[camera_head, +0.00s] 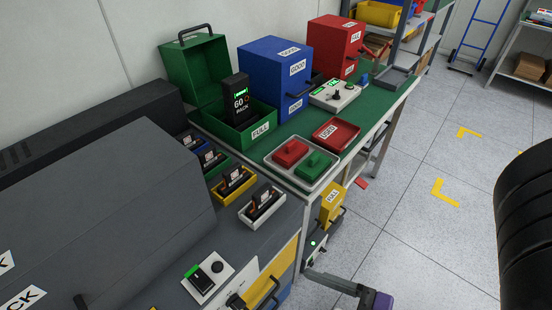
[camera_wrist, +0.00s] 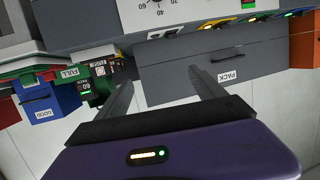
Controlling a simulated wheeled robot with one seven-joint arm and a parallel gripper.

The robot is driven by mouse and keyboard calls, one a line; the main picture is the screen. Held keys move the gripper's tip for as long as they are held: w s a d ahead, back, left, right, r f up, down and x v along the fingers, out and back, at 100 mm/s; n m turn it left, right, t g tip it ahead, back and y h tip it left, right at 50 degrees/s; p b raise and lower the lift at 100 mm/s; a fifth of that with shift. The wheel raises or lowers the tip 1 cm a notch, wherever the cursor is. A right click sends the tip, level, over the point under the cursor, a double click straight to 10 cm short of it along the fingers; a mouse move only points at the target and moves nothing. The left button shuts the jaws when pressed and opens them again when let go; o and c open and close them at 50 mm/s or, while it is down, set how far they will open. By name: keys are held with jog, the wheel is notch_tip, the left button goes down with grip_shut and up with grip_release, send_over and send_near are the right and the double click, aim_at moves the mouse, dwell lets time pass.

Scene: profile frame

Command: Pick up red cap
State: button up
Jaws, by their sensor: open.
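A red cap-like block (camera_head: 290,153) lies beside a green one (camera_head: 314,165) in a shallow light tray (camera_head: 272,160) on the green bench top; I take the red block to be the red cap. My gripper (camera_wrist: 160,85) is open and empty, its two dark fingers apart in the wrist view. It also shows in part at the bottom of the head view (camera_head: 320,277), low in front of the bench and well apart from the tray. I cannot make out the red cap for certain in the wrist view.
A grey machine (camera_head: 120,190) stands left. Floor at right is mostly clear.

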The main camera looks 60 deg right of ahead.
jog(key=w+d+r+m+t+h+p, duration=0.2)
jog(key=w+d+r+h, duration=0.15)
jog(key=w, duration=0.45)
jog(key=w+d+m+g+h+p, duration=0.45)
jog(key=w+d+m, duration=0.35)
jog(key=w+d, duration=1.75)
jog(key=s+d+r+m+g+y+p, duration=0.1)
jog(key=d+m+g, duration=0.2)
jog(key=d, duration=0.6)
jog(key=d+r+m+g+y+p, duration=0.1)
jog(key=d+m+g+y+p, duration=0.15)
jog(key=d, duration=0.75)
jog(key=m+g+y, duration=0.5)
jog(key=g, duration=0.2)
send_over(291, 143)
notch_tip(291, 143, down, 4)
jog(key=shift+f+b, duration=0.25)
jog(key=shift+b, duration=0.15)
jog(key=shift+s+a+f, duration=0.15)
jog(key=shift+s, duration=0.05)
jog(key=shift+f, duration=0.35)
jog(key=shift+w+f+p, duration=0.15)
jog(key=shift+f+p, duration=0.45)
jog(key=shift+f, duration=2.85)
